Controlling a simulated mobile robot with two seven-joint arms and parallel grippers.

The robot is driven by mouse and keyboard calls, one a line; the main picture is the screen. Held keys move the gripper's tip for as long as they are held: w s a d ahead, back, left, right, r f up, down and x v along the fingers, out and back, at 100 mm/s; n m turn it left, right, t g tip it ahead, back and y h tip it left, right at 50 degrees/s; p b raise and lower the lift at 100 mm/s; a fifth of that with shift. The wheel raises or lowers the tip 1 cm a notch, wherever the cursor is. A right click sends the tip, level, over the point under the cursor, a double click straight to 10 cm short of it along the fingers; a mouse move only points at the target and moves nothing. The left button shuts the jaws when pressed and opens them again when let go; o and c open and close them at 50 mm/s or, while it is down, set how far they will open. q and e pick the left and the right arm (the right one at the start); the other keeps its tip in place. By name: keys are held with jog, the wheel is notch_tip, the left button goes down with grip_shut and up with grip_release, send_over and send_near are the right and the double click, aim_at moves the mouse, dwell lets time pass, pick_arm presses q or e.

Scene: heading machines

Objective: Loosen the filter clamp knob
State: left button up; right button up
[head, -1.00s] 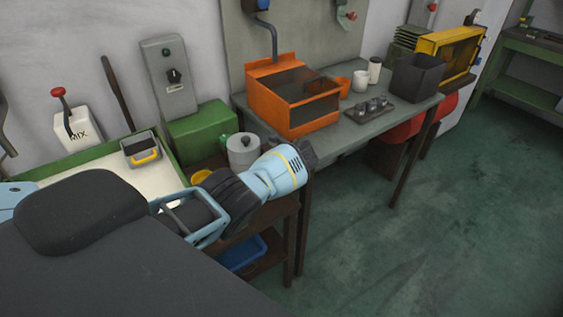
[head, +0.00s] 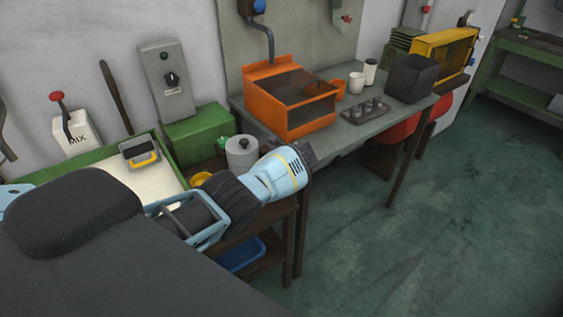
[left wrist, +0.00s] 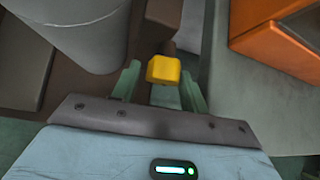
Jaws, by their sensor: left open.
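A yellow knob (left wrist: 163,70) on a dark brown stem shows in the left wrist view, just right of a grey cylindrical pot (left wrist: 80,30). My left gripper (left wrist: 160,84) is open, with one green finger on each side of the knob. I cannot tell whether either finger touches it. In the head view the grey lidded pot (head: 242,155) stands on a brown stand, and my left gripper (head: 308,156) is at its right; its fingers and the knob are hidden there. My right gripper is in neither view.
An orange bin (head: 290,105) stands close on the grey bench (head: 345,128), right of my left gripper. A blue bin (head: 241,255) sits below. The floor at right is clear.

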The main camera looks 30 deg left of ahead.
pick_arm(q)
jog(key=v, duration=0.6)
jog(key=shift+r, duration=0.4)
jog(key=shift+w, duration=0.1)
dwell(0.3)
jog(key=s+d+f+n+t+h, duration=0.1)
jog(key=s+d+f+n+h, duration=0.25)
jog(key=s+d+f, duration=0.45)
jog(key=s+d+f+n+t+h, duration=0.1)
jog(key=s+d+f+n+h, duration=0.25)
jog(key=s+f, duration=0.8)
jog(key=s+d+r+n+t+h, duration=0.1)
jog(key=s+d+r+n, duration=0.1)
jog(key=s+n, duration=0.4)
jog(key=s+d+r+n+t+h, duration=0.1)
jog(key=s+n, duration=0.5)
jog(key=s, duration=1)
jog(key=shift+s+d+r+n+t+h, duration=0.3)
jog(key=shift+d+r+n+t, duration=0.1)
jog(key=shift+d+r+t, duration=0.15)
